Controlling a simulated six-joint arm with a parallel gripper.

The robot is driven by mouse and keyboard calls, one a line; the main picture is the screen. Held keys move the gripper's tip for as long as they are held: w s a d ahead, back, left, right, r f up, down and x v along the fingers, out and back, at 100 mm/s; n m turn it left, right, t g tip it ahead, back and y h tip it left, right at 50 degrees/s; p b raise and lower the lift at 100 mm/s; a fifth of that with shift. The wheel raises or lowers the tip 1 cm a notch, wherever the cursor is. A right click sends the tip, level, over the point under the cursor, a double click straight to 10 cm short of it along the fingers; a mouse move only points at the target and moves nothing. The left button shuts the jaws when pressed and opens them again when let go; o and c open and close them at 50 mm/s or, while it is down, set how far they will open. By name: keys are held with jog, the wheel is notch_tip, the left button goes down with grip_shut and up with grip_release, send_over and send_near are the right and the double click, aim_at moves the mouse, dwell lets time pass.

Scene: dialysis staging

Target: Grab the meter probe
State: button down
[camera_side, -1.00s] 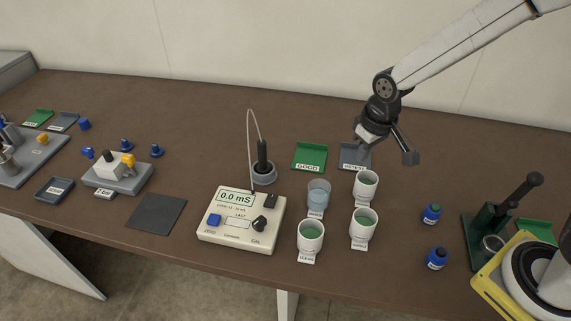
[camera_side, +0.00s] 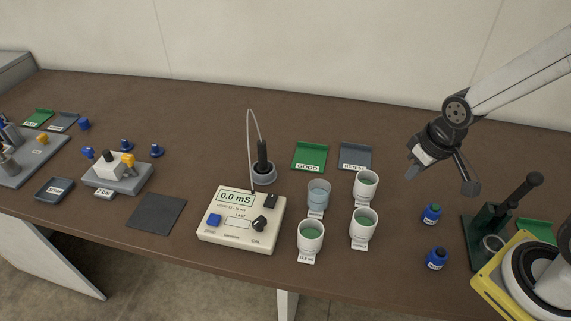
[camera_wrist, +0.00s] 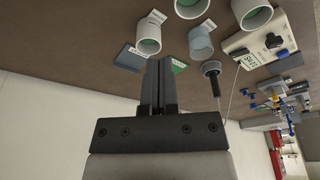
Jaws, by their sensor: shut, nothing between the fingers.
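The meter probe (camera_side: 262,155) is a dark upright rod in a round grey holder (camera_side: 264,176), with a thin pale cable looping to the cream meter (camera_side: 240,220), whose display reads 0.0 mS. The probe also shows in the wrist view (camera_wrist: 215,84), to the right of my fingers. My gripper (camera_side: 442,183) is above the right part of the table, well right of the probe and apart from it. In the wrist view my gripper (camera_wrist: 158,62) has its two fingers together with nothing between them.
Several cups (camera_side: 365,184) stand right of the meter. Green (camera_side: 310,152) and grey (camera_side: 354,152) trays lie behind them. Blue-capped vials (camera_side: 432,214) and a dark green lever press (camera_side: 490,235) are at the right. The strip behind the probe is clear.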

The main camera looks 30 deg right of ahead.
dwell(0.3)
jog(key=shift+c, duration=1.4)
grip_release()
jog(key=shift+w, duration=0.15)
jog(key=w+n+t, duration=0.2)
jog(key=w+t, duration=0.1)
jog(key=w, duration=0.8)
jog(key=n+t+y, duration=0.3)
jog(key=n+y, duration=0.4)
jog(key=y, duration=0.2)
send_over(263, 159)
jog(key=s+d, duration=0.3)
jog(key=d, duration=0.1)
notch_tip(263, 159, down, 9)
jog(key=shift+w+d, duration=0.15)
jog(key=shift+w, duration=0.05)
